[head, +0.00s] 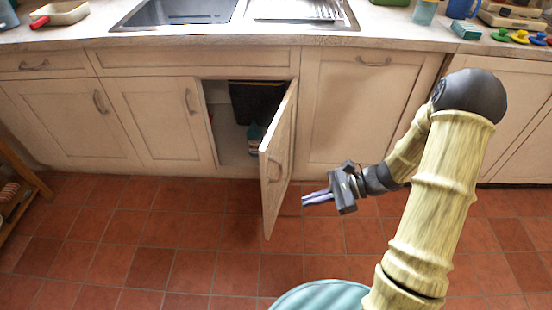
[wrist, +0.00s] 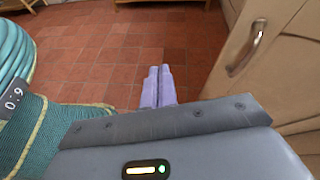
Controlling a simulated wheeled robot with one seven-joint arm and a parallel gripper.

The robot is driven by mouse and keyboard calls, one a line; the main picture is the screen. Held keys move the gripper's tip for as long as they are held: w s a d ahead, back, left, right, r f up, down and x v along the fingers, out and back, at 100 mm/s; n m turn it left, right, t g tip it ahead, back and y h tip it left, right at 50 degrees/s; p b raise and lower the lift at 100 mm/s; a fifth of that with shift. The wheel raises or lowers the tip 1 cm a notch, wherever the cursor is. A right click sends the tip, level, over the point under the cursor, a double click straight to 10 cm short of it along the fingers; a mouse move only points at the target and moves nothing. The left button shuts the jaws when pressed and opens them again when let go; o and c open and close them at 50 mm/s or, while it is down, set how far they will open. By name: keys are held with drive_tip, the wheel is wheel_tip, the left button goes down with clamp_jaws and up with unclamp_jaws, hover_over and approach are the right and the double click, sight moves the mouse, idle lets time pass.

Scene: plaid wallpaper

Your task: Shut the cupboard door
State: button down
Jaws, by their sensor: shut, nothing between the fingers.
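The cupboard door (head: 279,160) under the sink stands wide open, hinged on its right side and swung out toward me. Its metal handle (head: 273,170) is on the outer face. Inside the opening are a dark bin (head: 256,101) and a blue bottle (head: 254,136). My gripper (head: 304,199) is shut and empty, to the right of the door's outer face, apart from it, pointing left. In the wrist view the closed fingers (wrist: 158,88) are over the floor, and a cream panel with a handle (wrist: 247,48) is at the right; I cannot tell which door it is.
The counter (head: 210,42) with a sink (head: 180,12) runs along the back. Shut doors flank the open cupboard. A wooden shelf (head: 22,190) stands at the far left. The tiled floor (head: 180,250) in front is clear.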

sight(266, 162)
drive_tip(key=w+d+r+m+t+y+p, duration=0.1)
drive_tip(key=w+d+m+t+y, duration=0.2)
drive_tip(key=w+m+t, duration=0.3)
drive_tip(key=shift+w+d+y, duration=0.35)
drive_tip(key=shift+w+y, duration=0.05)
drive_tip(key=shift+w, duration=0.25)
drive_tip(key=b+x, duration=0.2)
drive_tip(key=x, duration=1.1)
drive_tip(key=shift+w, duration=0.1)
drive_tip(key=shift+w+a+r+b, duration=0.1)
drive_tip(key=shift+w+a+b, duration=0.1)
drive_tip(key=shift+a+b, duration=0.25)
drive_tip(key=shift+w+a, duration=0.1)
drive_tip(key=shift+a, duration=0.05)
